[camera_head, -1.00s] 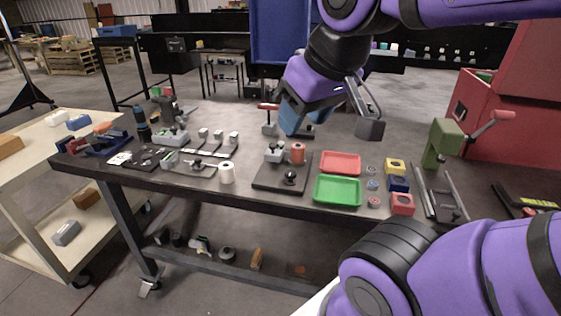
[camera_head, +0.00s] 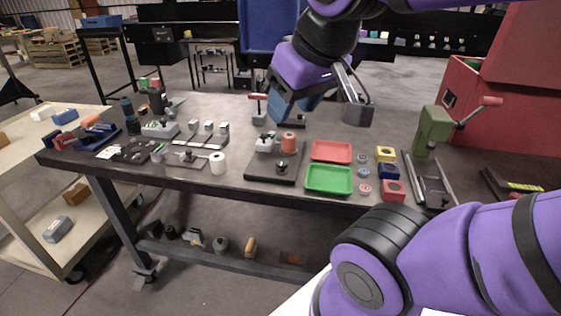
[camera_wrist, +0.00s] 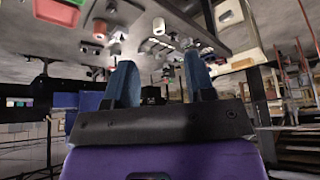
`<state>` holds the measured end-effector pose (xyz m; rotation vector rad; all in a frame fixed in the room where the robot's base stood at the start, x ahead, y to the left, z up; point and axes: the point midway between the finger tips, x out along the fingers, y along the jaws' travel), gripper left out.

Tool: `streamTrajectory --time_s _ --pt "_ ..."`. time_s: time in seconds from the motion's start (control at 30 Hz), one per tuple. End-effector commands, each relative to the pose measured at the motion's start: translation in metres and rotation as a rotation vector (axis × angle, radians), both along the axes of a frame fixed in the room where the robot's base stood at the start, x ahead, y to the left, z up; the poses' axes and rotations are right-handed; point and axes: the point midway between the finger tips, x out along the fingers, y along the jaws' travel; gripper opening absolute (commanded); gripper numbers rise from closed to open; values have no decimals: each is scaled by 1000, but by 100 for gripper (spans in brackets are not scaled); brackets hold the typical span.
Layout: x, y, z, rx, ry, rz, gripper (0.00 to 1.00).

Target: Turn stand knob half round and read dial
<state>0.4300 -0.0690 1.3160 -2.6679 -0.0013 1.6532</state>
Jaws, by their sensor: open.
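A dark square stand plate (camera_head: 262,174) lies on the bench, with a black round knob (camera_head: 282,167) near its front. An orange cylinder (camera_head: 289,142) and a grey block (camera_head: 265,144) stand behind the knob. I cannot make out a dial face in either view. My gripper (camera_head: 293,107) is above and behind the stand in the head view, apart from it and empty. In the wrist view my gripper (camera_wrist: 160,82) shows two blue fingers spread wide with nothing between them. The bench top appears at the top of that view.
Red (camera_head: 331,151) and green (camera_head: 328,180) trays lie right of the stand, beside several small coloured blocks. A green press (camera_head: 432,131) with a red handle stands further right. A white cylinder (camera_head: 218,163) and several small fixtures are to the left. A cart (camera_head: 25,175) adjoins the bench.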

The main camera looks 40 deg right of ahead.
Motion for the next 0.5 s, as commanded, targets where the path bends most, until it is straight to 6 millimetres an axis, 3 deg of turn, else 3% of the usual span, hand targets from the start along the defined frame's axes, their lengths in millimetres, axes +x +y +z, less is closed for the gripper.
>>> streamTrajectory --time_s 0.27,0.37,0.5 --pt "0 0 0 0 0 0 50" --pt "1 0 0 2 1 -4 68" --pt "13 -4 -1 36 20 -84 68"
